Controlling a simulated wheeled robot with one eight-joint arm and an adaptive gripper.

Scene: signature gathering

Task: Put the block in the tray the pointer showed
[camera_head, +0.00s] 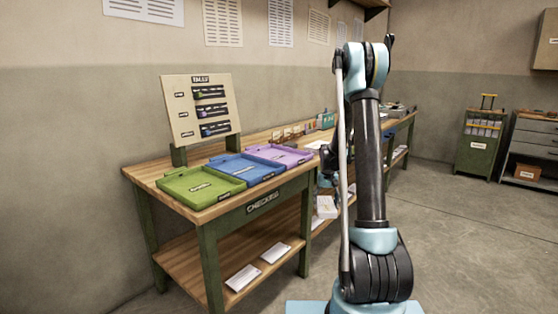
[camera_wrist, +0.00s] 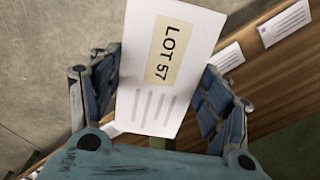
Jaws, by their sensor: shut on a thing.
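A white block (camera_wrist: 190,40) with a "LOT 57" label and lines of print is held between the fingers of my gripper (camera_wrist: 160,90) in the wrist view. In the head view a white box-like thing (camera_head: 326,207) shows beside my arm, below the table top; my gripper is mostly hidden there. On the table stand a green tray (camera_head: 217,180), a blue tray (camera_head: 233,163) and a purple tray (camera_head: 291,156), side by side and seemingly empty. A tilted board (camera_head: 175,108) behind them carries three dark strips with coloured marks; their text is too small to read.
The wooden workbench (camera_head: 147,180) has a lower shelf (camera_head: 215,262) with white papers. Small items stand farther back on the bench. A green cabinet (camera_head: 478,158) and grey drawers (camera_head: 535,140) stand at the right. The floor at right is clear.

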